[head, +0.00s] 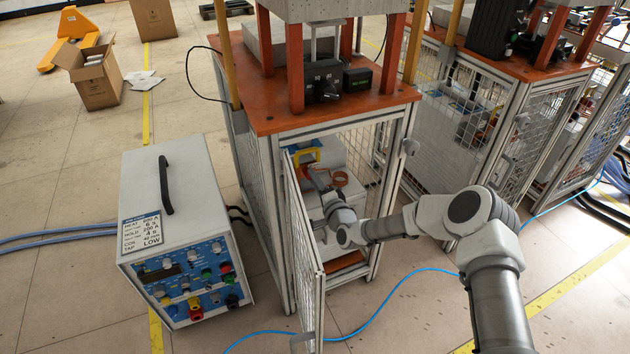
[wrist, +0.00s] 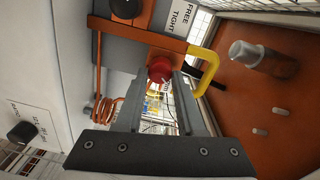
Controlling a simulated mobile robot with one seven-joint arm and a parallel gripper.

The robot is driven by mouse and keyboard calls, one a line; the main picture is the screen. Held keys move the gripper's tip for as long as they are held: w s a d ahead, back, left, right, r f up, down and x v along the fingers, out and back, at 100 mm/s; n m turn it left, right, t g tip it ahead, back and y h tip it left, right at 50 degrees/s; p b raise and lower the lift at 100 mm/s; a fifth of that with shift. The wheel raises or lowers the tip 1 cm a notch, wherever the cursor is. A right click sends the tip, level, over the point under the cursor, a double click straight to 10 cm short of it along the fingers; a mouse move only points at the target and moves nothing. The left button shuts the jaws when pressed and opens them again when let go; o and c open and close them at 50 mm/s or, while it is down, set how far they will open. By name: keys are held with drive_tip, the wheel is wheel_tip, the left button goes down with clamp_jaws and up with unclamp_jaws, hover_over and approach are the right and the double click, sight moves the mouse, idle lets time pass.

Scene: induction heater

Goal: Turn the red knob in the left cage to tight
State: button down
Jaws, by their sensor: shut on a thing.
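The red knob (wrist: 159,68) sits between my gripper's fingertips in the wrist view, on the orange bar below a dark block. My gripper (wrist: 161,80) is shut on it. A white label (wrist: 181,14) reading FREE and TIGHT is just above the knob. In the head view my gripper (head: 318,178) reaches through the open door (head: 303,245) into the left cage (head: 262,175). The knob cannot be made out there. Which way the knob is set cannot be read.
A yellow bent handle (wrist: 206,72) is just right of the knob, and a copper coil (wrist: 106,111) lies to the left. A heater unit (head: 185,235) stands left of the cage. A blue cable (head: 375,310) crosses the floor in front.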

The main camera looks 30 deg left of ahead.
drive_tip(key=shift+f+m, duration=0.1)
drive_tip(key=shift+m, duration=0.3)
drive_tip(key=shift+s, duration=0.1)
drive_tip(key=c, duration=0.5)
unclamp_jaws()
drive_tip(key=p+v, duration=0.5)
drive_tip(key=v, duration=1.2)
drive_tip(key=shift+d, duration=0.2)
